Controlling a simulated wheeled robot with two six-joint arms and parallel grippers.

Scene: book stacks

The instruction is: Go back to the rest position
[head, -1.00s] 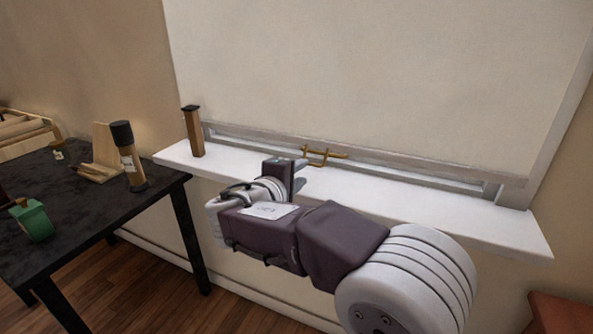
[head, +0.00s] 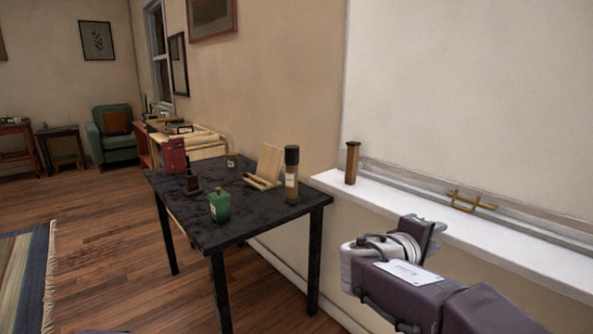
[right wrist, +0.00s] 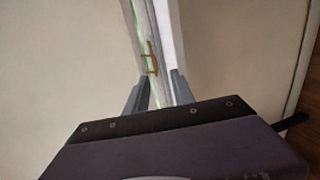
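My right gripper (head: 428,226) is held out in front of the white window sill (head: 470,232) at the right of the head view. In the right wrist view its two fingers (right wrist: 157,92) stand apart with nothing between them. Past the fingertips, a brass handle (right wrist: 150,60) shows on the window's bottom rail; it also shows in the head view (head: 468,201). My left gripper is not in the head view.
A brown post-like object (head: 351,163) stands on the sill's left end. A black table (head: 240,226) holds a green bottle (head: 220,206), a dark-capped cylinder (head: 291,175), a wooden stand (head: 268,165) and a red object (head: 175,156). Wood floor (head: 130,240) is clear left of the table.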

